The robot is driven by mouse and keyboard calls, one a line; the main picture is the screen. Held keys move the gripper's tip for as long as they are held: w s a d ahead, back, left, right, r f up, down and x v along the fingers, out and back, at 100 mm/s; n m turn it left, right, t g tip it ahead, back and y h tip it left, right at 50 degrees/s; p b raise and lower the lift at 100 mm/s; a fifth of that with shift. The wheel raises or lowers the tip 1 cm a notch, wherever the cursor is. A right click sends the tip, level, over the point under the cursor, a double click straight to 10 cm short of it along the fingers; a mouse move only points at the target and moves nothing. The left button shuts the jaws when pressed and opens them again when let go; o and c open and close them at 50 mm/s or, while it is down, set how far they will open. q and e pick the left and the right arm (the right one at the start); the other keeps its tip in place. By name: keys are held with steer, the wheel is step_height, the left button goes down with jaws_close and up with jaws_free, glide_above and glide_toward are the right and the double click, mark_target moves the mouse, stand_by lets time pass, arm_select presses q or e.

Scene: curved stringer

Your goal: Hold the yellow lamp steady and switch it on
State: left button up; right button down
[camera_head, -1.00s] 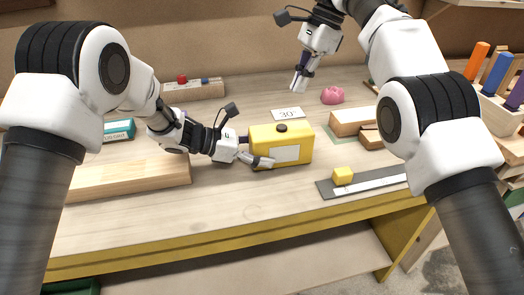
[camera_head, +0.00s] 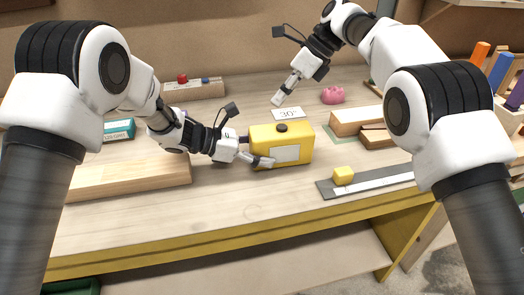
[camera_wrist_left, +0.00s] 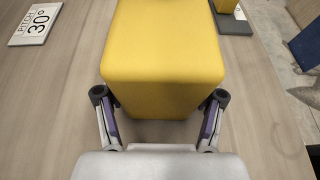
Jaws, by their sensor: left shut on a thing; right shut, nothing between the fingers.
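The yellow lamp (camera_head: 300,139) is a block-shaped body on the workbench, with a dark round button (camera_head: 282,128) on top and a pale label on its front. It also fills the upper middle of the left wrist view (camera_wrist_left: 165,60). My left gripper (camera_head: 258,153) is shut on the lamp's left end, one finger on each side; the same grip shows in the left wrist view (camera_wrist_left: 160,112). My right gripper (camera_head: 277,100) is shut and empty, pointing down above and behind the lamp, apart from the button.
A "30°" card (camera_head: 288,114) lies behind the lamp. A yellow cube (camera_head: 343,174) sits on a dark strip (camera_head: 327,189) at the front right. Wooden blocks (camera_head: 355,121) and a pink object (camera_head: 332,95) are at the right rear. A wooden board (camera_head: 130,178) lies left.

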mark_target(285, 126)
arm_select(q)
steer(key=shift+f, duration=0.1)
arm_select(e)
steer(key=m, duration=0.2)
steer(key=s+r+m+t+y, duration=0.1)
steer(key=m, duration=0.1)
steer(key=s+m+y, duration=0.1)
steer(key=m, duration=0.2)
steer(key=shift+s+d+r+t, duration=0.25)
steer(key=shift+r+t, duration=0.05)
steer(key=shift+r, duration=0.1)
arm_select(q)
steer(key=shift+s, duration=0.1)
arm_select(e)
step_height(285, 126, up, 5)
steer(key=s, duration=0.2)
steer(key=shift+t+y, duration=0.3)
steer(key=shift+w+d+f, duration=0.1)
steer(key=shift+d+f, duration=0.05)
steer(key=shift+f, duration=2.05)
steer(key=shift+w+d+f, duration=0.1)
steer(key=shift+d+f, duration=0.05)
steer(key=shift+f, duration=2)
steer(key=shift+f, duration=0.45)
steer(key=shift+f, duration=0.2)
steer(key=shift+r, duration=0.7)
